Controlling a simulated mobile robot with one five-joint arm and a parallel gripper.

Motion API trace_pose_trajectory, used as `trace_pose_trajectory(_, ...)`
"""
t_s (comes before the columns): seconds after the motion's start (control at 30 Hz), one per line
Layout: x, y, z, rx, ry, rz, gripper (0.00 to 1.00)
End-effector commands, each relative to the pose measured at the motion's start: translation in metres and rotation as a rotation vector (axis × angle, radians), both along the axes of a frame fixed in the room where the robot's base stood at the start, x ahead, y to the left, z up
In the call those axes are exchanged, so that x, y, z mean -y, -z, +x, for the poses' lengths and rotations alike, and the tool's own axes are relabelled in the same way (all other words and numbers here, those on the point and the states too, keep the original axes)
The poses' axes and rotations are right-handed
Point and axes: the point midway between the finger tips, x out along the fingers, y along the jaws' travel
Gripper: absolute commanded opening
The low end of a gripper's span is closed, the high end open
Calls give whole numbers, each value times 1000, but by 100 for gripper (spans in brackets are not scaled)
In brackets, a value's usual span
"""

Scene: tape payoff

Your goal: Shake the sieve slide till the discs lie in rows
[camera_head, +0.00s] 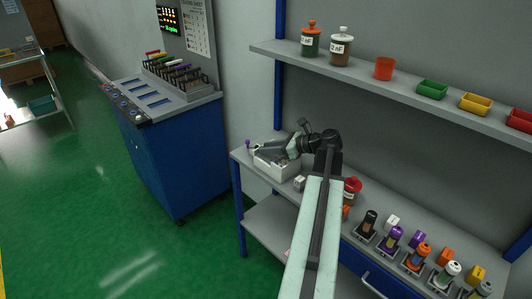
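A small white box-like unit (274,168) stands at the left end of the grey workbench. It may be the sieve slide, but I cannot tell at this size. My gripper (261,149) is at the back left of this unit, low over it, with my arm reaching in from the lower middle. Its fingertips are small and dark, so I cannot tell whether they are apart or hold anything. A small purple knob (248,144) stands just left of my gripper, at the bench's left end. No discs can be made out; my gripper and wrist cover part of the unit.
A small white block (300,184) lies right of the unit. A red-lidded jar (352,189) stands partly behind my arm. Several coloured cylinders stand in holders at the bench's right. A shelf (372,81) with jars and bins hangs above. A blue cabinet (176,150) stands left; green floor is open.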

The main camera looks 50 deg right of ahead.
Motion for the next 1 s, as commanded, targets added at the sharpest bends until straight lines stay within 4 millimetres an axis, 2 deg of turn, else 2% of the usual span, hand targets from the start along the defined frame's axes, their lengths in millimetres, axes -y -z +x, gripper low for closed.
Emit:
trace_pose_trajectory(0.3, -2, 2, 6, 0, 1, 0, 27)
trace_pose_trajectory(0.33, -2, 2, 6, 0, 0, 0, 24)
trace_pose_trajectory(0.4, -2, 2, 6, 0, 0, 0, 5)
trace_pose_trajectory(0.43, -2, 2, 6, 0, 0, 0, 0)
trace_pose_trajectory(1.0, -3, 2, 7, 0, 0, -1, 0)
